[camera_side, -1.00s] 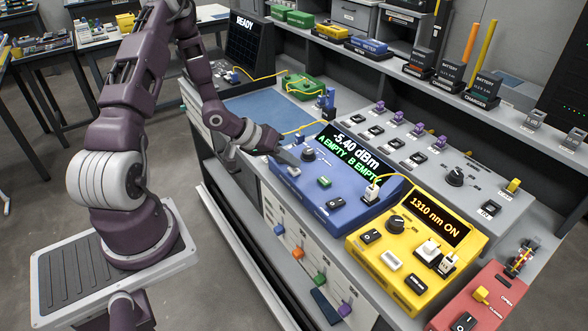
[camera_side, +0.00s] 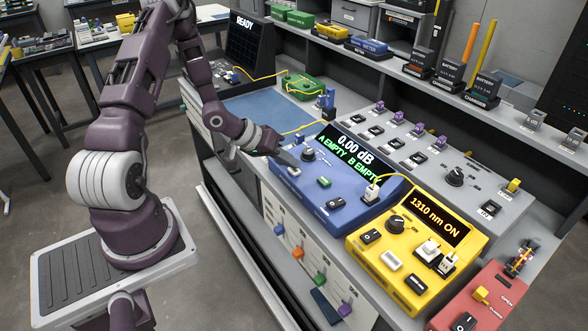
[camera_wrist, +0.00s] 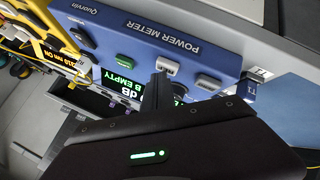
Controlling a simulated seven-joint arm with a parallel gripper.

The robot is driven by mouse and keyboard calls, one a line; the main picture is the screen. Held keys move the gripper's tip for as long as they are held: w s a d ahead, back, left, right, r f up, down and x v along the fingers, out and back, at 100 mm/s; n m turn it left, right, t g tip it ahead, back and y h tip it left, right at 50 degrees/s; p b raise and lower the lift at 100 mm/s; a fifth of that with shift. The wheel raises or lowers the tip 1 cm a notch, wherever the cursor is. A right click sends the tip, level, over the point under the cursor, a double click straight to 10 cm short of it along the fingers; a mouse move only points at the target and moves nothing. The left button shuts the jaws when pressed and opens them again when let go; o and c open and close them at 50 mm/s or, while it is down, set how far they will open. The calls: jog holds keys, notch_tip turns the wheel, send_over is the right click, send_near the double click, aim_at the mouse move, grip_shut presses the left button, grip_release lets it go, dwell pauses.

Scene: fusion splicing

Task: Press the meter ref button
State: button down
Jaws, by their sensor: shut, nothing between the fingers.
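The blue power meter (camera_side: 312,187) stands on the bench, and its screen (camera_side: 348,152) reads 0.00 dB with A EMPTY and B EMPTY. A pale grey button (camera_side: 294,171) sits near the meter's left end, with a green button (camera_side: 324,182) to its right. Button labels are too small to read, so I cannot tell which is ref. My gripper (camera_side: 291,164) is shut, its tip at the pale grey button. In the wrist view, the dark fingertips (camera_wrist: 160,77) meet the edge of that button (camera_wrist: 168,66); contact is not clear. The green button (camera_wrist: 124,60) is free beside it.
A yellow light source (camera_side: 375,257) reading 1310 nm ON stands to the right of the meter. A white plug with a yellow cable (camera_side: 371,191) is at the meter's right side. A blue mat (camera_side: 250,112) lies left of the meter, largely clear.

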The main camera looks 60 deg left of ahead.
aim_at(290, 170)
jog(key=shift+r, duration=0.65)
jog(key=shift+r, duration=2.55)
jog(key=s+d+r+m+g+y, duration=0.1)
jog(key=s+r+y, duration=0.15)
jog(key=r, duration=0.35)
jog(key=s+d+r+m+g+y, duration=0.1)
jog(key=r+m+y, duration=0.1)
jog(key=r+y, duration=0.35)
jog(key=s+d+r+m+h, duration=0.1)
jog(key=s+d+r+h, duration=0.1)
jog(key=s+d+r, duration=0.2)
jog(key=s+d+r+m+g+h, duration=0.1)
jog(key=s+d+r+h, duration=0.2)
jog(key=s+d, duration=0.8)
jog(key=s+r, duration=0.2)
jog(key=s, duration=0.3)
jog(key=shift+s, duration=0.25)
jog(key=shift+d, duration=0.1)
